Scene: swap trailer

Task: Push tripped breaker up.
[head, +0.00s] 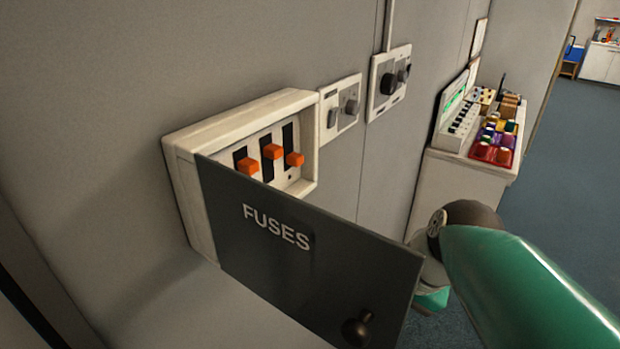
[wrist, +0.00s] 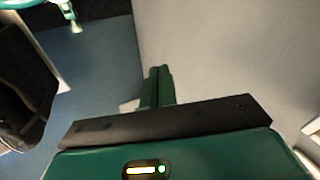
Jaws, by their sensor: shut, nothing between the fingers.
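The fuse box (head: 240,125) is on the grey wall in the head view, its dark door (head: 270,270) marked FUSES swung open. Inside are three orange breaker levers in black slots. The left lever (head: 247,166) and middle lever (head: 273,152) sit near the upper part of their slots. The right lever (head: 294,159) sits lower, with dark slot showing above it. My gripper (wrist: 157,72) is shut and empty in the wrist view, pointing along a pale wall. In the head view my green arm is right of the door; the fingertips are hidden. The wrist view shows no breaker.
The open door, with a dark knob (head: 357,328), stands out between my arm and the box. Two switch plates (head: 340,108) (head: 389,82) are on the wall to the right. A cabinet (head: 440,180) with coloured items stands farther back. Blue floor is free at the right.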

